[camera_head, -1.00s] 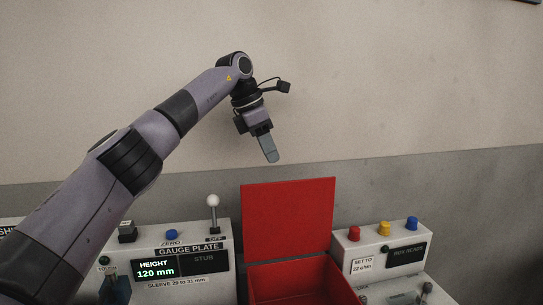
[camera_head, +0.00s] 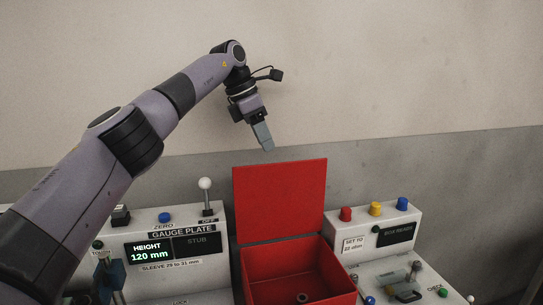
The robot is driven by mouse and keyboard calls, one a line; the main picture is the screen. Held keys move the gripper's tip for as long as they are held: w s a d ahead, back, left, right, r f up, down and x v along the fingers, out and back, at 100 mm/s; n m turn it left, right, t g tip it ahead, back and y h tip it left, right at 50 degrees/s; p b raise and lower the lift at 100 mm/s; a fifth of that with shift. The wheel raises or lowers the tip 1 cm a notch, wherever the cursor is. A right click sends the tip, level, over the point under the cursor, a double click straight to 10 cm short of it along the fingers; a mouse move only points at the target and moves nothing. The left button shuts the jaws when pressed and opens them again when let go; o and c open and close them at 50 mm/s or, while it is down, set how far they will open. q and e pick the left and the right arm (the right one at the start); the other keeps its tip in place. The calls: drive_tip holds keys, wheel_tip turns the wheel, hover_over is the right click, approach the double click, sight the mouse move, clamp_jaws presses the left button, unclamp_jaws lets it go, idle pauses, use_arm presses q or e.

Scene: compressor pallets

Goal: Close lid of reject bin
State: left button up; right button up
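The red reject bin (camera_head: 344,267) stands at the lower middle of the head view. Its red lid (camera_head: 281,198) is open and stands upright along the back edge. A small ring-shaped part (camera_head: 302,297) lies on the bin floor. My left gripper (camera_head: 266,143) hangs in front of the wall, just above the lid's top edge in the picture, pointing down. It looks empty. The fingers overlap from this side, so whether they are open or shut does not show. My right gripper is out of view.
A gauge plate box (camera_head: 152,219) with a display reading 120 mm and a white-knobbed lever (camera_head: 205,184) stands left of the bin. A box with red, yellow and blue buttons (camera_head: 375,209) stands right. A grey-and-beige wall is behind.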

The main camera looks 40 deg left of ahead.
use_arm(q)
drive_tip(key=x, duration=0.6)
clamp_jaws()
